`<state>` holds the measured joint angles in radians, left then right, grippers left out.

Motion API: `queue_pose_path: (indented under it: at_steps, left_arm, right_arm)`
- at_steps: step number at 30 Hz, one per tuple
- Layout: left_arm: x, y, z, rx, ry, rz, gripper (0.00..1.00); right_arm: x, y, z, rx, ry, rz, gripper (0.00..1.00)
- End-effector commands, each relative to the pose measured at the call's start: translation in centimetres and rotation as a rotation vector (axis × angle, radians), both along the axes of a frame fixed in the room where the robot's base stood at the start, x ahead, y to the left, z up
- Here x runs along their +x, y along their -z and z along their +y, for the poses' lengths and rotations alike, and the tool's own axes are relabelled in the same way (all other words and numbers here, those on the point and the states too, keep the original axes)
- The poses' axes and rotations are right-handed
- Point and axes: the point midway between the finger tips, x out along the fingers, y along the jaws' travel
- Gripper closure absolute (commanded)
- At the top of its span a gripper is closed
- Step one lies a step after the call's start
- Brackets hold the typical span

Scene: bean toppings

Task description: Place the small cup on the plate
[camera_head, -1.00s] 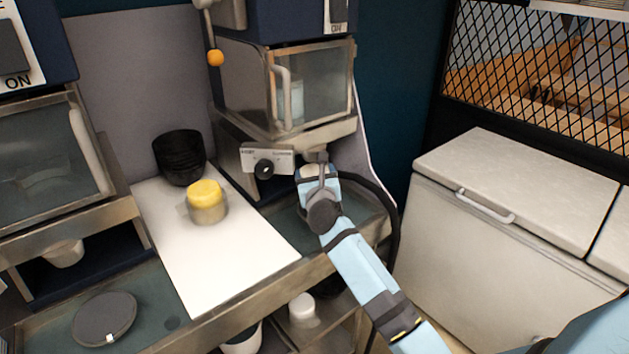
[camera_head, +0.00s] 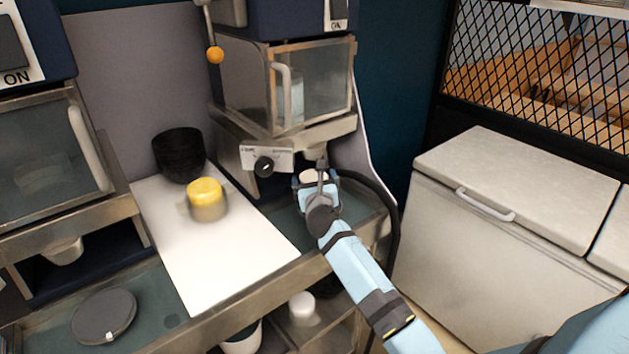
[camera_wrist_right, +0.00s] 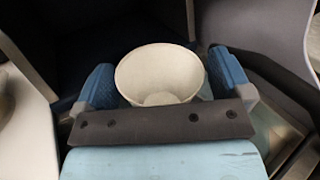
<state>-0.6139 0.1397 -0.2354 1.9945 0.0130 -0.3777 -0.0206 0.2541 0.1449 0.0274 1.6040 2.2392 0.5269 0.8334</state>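The small white cup (camera_wrist_right: 158,78) stands between the two blue fingers of my right gripper (camera_wrist_right: 164,72) in the right wrist view. The fingers are spread, with a gap showing between the cup and the right finger. The cup looks empty. In the head view, the cup (camera_head: 313,177) and my right gripper (camera_head: 317,184) are below the right machine's outlet. The gripper hides much of the cup and its base. A dark round disc (camera_head: 103,317), possibly the plate, lies at the lower left. My left gripper is not in view.
A white board (camera_head: 225,260) carries a yellow-topped jar (camera_head: 206,200), with black bowls (camera_head: 180,157) behind it. Another white cup (camera_head: 63,252) is under the left machine. A black hose runs right of my gripper. A white chest (camera_head: 500,250) stands at the right.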

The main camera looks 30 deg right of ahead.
Motion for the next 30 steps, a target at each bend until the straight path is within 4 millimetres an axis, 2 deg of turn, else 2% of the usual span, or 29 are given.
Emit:
queue_pose_path:
  at_steps: [10, 14, 24, 30]
  left_arm:
    - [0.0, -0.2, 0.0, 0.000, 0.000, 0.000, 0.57]
    - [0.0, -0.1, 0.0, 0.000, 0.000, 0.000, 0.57]
    - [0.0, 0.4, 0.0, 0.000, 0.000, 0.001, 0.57]
    - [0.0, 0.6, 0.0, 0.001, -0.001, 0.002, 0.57]
  right_arm:
    - [-0.3, -0.4, 0.2, 0.000, -0.001, 0.000, 0.00]
    - [-2.2, -0.2, 1.1, 0.001, -0.001, 0.001, 0.00]
    - [-8.5, -0.2, 4.3, 0.000, 0.000, 0.001, 0.00]
    - [-10.4, -0.2, 5.3, 0.001, 0.000, 0.000, 0.00]
